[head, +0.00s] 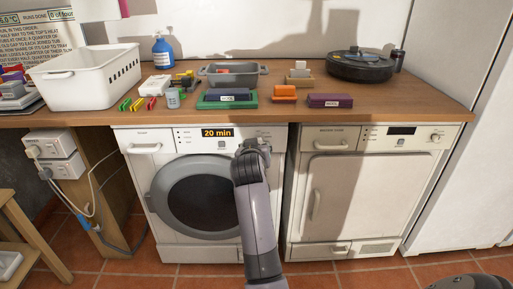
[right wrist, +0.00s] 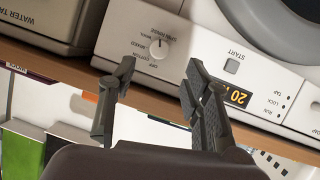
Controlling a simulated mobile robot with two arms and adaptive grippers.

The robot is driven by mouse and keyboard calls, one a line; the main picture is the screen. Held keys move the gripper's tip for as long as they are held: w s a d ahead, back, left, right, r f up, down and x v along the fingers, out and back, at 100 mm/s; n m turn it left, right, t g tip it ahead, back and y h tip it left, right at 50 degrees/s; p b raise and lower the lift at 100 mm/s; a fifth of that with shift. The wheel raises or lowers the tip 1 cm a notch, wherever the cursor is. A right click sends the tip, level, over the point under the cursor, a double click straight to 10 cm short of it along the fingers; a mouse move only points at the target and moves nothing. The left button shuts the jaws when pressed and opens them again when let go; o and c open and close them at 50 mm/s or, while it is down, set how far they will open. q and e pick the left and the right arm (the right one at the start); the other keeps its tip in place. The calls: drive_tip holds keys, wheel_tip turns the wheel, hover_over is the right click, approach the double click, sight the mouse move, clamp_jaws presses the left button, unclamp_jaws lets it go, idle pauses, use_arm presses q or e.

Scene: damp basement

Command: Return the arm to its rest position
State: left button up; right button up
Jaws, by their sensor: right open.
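My right arm reaches up from the bottom of the head view. Its gripper (head: 252,147) is in front of the top right of the washing machine's (head: 165,144) control panel and covers part of it. In the right wrist view, which is upside down, the right gripper (right wrist: 161,80) is open, with nothing between its two dark fingers. The white program dial (right wrist: 158,48) shows beyond the fingertips; the fingers appear apart from it. The washer's display (head: 217,133) reads "20 min". My left gripper is not in view.
A wooden counter (head: 430,106) runs above the washer and the dryer (head: 345,190). It holds a white basket (head: 85,82), a blue spray bottle (head: 162,52), a grey tub (head: 232,79), several small boxes and a round robot vacuum (head: 360,66). The tiled floor in front shows no loose objects.

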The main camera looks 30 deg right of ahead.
idle(0.3)
